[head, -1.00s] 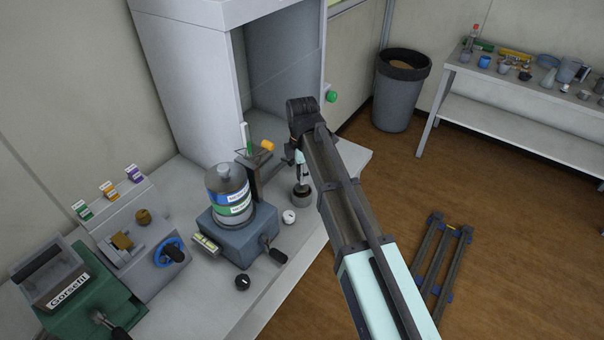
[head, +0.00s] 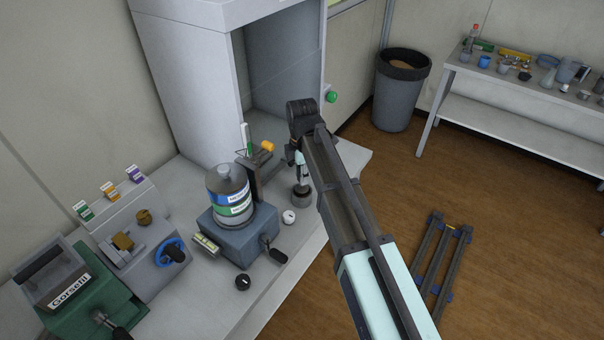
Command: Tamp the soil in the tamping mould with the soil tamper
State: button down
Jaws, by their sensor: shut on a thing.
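My gripper (head: 302,174) points down over the right end of the bench, partly hidden by my own arm. It is shut on a slim thing, likely the soil tamper, which is too small and covered to make out clearly. Directly below it stands a small dark grey round cup (head: 301,198), which looks like the tamping mould. The gripper's lower end is at or just above the cup's mouth; I cannot tell whether the tamper touches the soil. The soil inside is not visible.
Left of the cup are a small white round object (head: 289,216) and a grey-blue device (head: 240,238) bearing a clear bottle (head: 230,196). A tall grey cabinet (head: 190,80) stands behind. A bin (head: 400,95) and a side table (head: 520,95) are farther right.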

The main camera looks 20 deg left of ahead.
jog(key=shift+f, duration=0.95)
jog(key=shift+r, duration=0.15)
jog(key=shift+r+p, duration=0.9)
jog(key=shift+r, duration=0.55)
jog(key=shift+f, duration=0.2)
jog(key=shift+f, duration=0.55)
jog(key=shift+f+b, duration=0.5)
jog(key=shift+f, duration=0.35)
jog(key=shift+r, duration=0.15)
jog(key=shift+r+p, duration=1.1)
jog(key=shift+r, duration=0.35)
